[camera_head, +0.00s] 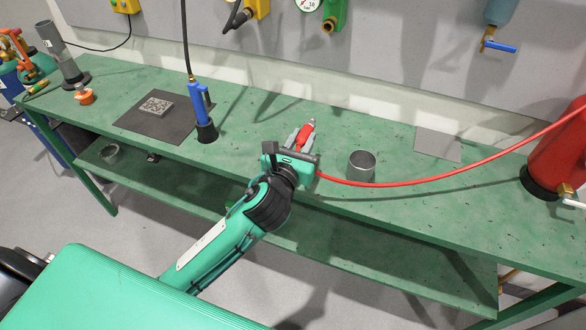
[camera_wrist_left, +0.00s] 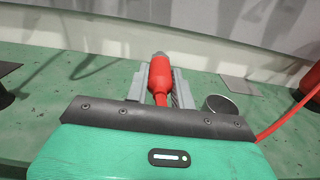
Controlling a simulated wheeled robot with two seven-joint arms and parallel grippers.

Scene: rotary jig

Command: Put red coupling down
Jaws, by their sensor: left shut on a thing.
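The red coupling (camera_head: 305,136) is between the grey fingers of my left gripper (camera_head: 300,134), over the middle of the green bench. It also shows in the left wrist view (camera_wrist_left: 160,77), with a grey finger on each side. My left gripper is shut on it. A red hose (camera_head: 420,183) runs from the gripper area to the right. Whether the coupling touches the bench top is hard to tell. My right gripper is not in view.
The green bench (camera_head: 250,110) has a metal cup (camera_head: 362,166) just right of my gripper. A blue tool (camera_head: 201,112) stands to the left, near a dark mat (camera_head: 135,120). A grey plate (camera_head: 438,144) and a red tank (camera_head: 562,155) are to the right.

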